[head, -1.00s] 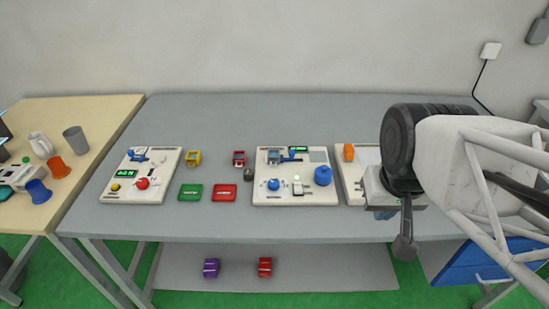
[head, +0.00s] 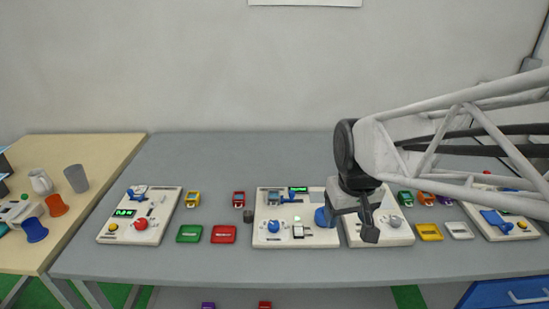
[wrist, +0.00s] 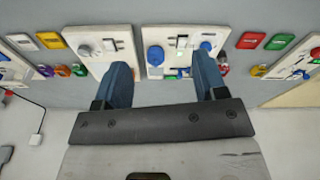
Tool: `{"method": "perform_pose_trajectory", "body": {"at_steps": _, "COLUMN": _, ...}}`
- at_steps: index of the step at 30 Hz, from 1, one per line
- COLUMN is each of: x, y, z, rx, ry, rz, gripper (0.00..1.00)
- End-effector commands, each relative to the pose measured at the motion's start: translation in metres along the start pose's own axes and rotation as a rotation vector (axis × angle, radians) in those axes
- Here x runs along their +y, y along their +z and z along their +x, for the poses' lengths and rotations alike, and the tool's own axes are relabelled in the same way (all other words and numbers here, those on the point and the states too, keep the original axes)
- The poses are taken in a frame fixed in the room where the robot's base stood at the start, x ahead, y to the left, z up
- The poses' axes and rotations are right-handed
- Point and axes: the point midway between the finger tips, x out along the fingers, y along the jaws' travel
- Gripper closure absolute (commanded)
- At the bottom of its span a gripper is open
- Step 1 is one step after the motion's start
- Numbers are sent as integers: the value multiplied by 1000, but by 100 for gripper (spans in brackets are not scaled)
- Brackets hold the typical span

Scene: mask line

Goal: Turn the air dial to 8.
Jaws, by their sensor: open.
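No label naming the air dial is readable. The middle white panel (head: 265,240) has a small blue dial (head: 273,226), a large blue knob (head: 322,217) and a green display (head: 298,190). The right white panel (head: 400,236) has a grey dial (head: 395,221). My gripper (head: 369,226) is over the right panel's left part, hiding some of it. In the wrist view my gripper (wrist: 160,63) is open and empty, its blue fingers apart, with the large blue knob (wrist: 155,55) visible between them.
A green tray (head: 189,233) and a red tray (head: 223,234) lie between the left and middle panels, with small yellow (head: 192,199) and red (head: 239,199) items behind. Another panel (head: 505,225) stands far right.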

Motion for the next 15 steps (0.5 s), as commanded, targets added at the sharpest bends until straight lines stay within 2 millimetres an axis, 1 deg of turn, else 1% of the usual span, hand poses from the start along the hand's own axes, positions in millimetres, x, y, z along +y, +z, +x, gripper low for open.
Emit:
{"method": "perform_pose_trajectory", "body": {"at_steps": 1, "x": -3, "y": -9, "z": 6, "rx": -9, "ry": -3, "rz": -17, "gripper": 35}}
{"method": "perform_pose_trajectory", "body": {"at_steps": 3, "x": -7, "y": -22, "z": 11, "rx": -16, "ry": -6, "rz": -41, "gripper": 35}}
{"method": "perform_pose_trajectory", "body": {"at_steps": 8, "x": -16, "y": -49, "z": 27, "rx": -35, "ry": -12, "rz": -96, "gripper": 35}}
{"method": "perform_pose_trajectory", "body": {"at_steps": 15, "x": -33, "y": -88, "z": 55, "rx": -62, "ry": -23, "rz": -181, "gripper": 35}}
